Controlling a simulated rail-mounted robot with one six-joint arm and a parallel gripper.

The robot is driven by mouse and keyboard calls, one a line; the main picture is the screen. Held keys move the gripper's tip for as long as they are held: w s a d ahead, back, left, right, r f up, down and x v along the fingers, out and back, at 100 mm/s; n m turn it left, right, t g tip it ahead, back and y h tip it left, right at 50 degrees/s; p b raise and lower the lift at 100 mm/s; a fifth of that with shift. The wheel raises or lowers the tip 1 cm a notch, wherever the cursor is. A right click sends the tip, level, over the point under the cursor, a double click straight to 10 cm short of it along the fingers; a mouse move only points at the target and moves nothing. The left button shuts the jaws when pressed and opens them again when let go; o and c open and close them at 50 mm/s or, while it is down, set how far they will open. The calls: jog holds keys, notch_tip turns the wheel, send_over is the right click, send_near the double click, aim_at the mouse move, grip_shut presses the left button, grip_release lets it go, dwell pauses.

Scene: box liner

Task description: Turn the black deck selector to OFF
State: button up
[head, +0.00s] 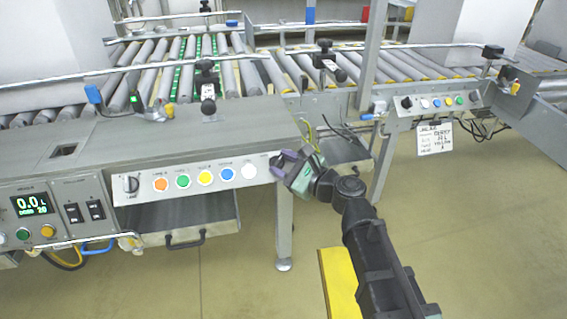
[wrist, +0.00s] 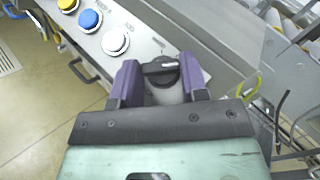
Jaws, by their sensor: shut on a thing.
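The black deck selector (wrist: 160,70) is a round knob with a raised bar and a white pointer line, at the end of the sloping button panel (head: 215,179). In the wrist view its bar lies nearly crosswise, with the pointer line toward the right. My gripper (wrist: 160,78) has its purple fingers on either side of the knob, shut on it. In the head view my gripper (head: 284,164) is at the panel's right end and hides most of the knob. I cannot read any OFF marking.
The panel carries a white button (head: 249,171), a blue button (head: 228,174) and several others, with another dark selector (head: 132,184) at its left end. A second control panel (head: 433,103) stands at the right. Floor (head: 460,220) is clear there.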

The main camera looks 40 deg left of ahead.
jog(key=n+g+h+p, duration=0.1)
jog(key=n, duration=0.1)
jog(key=n+g+h+p, duration=0.1)
jog(key=g, duration=0.1)
jog(key=r+n+g+h+p, duration=0.1)
jog(key=n+p, duration=0.1)
jog(key=shift+w+a+n+g, duration=0.1)
jog(key=shift+w+n+g, duration=0.2)
jog(key=shift+w, duration=0.05)
jog(key=n+g+h+p, duration=0.1)
jog(key=n+h+p, duration=0.1)
jog(key=shift+n, duration=0.3)
jog(key=shift+f+n+g+h+p, duration=0.1)
jog(key=shift+n+g+h+p, duration=0.3)
jog(key=shift+p, duration=0.1)
jog(key=o, duration=0.9)
jog(key=shift+w, duration=0.1)
